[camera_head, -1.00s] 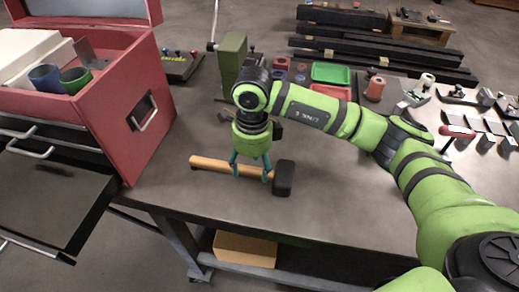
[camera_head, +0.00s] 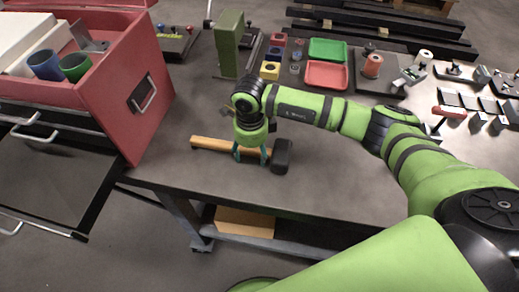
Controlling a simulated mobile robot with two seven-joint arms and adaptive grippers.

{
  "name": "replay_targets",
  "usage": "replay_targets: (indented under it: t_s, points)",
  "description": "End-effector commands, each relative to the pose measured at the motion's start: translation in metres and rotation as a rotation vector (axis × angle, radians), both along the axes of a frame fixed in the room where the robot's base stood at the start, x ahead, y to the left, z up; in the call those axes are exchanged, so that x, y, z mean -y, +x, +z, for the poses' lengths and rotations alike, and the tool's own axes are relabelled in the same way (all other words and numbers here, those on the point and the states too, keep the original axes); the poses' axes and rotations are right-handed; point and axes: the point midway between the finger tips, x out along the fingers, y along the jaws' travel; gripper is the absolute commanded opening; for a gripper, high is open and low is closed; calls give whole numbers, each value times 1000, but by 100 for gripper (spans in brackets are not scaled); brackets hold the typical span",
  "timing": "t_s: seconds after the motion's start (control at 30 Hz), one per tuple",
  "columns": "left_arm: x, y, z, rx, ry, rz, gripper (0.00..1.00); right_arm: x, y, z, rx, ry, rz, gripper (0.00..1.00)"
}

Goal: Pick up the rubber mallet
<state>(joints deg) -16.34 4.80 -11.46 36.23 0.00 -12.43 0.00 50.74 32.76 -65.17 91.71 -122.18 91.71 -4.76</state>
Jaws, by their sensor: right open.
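The rubber mallet lies on the dark workbench, with a light wooden handle (camera_head: 212,144) pointing left and a black head (camera_head: 282,157) at its right end. My right gripper (camera_head: 250,156) points down over the handle, close to the head. Its two teal fingers are apart, one on each side along the handle's length as seen here. I cannot tell how far the fingertips reach down past the handle. My left gripper does not show.
A red toolbox (camera_head: 120,95) with an open drawer (camera_head: 60,180) stands at the left. Behind my right arm are a green upright block (camera_head: 229,45), a green tray (camera_head: 327,49) and a red tray (camera_head: 326,74). The bench front (camera_head: 330,195) is clear.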

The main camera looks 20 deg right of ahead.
Motion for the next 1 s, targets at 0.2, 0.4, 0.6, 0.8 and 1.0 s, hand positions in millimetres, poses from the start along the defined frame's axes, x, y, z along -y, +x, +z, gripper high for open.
replay_targets:
  t_s: [0.2, 0.4, 0.6, 0.8, 1.0]
  points:
    - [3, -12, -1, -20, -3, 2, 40, 0, 0, 0, -1, 1, 0, 0]
    - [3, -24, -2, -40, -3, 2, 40, 0, 0, 1, 1, 1, 0, 0]
    - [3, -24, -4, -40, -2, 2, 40, 0, 1, 3, 1, 1, 0, 0]
    - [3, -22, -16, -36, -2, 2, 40, 0, 1, 19, 6, 2, 1, 0]
    - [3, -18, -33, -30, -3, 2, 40, 2, -18, 49, 4, 1, 5, 0]
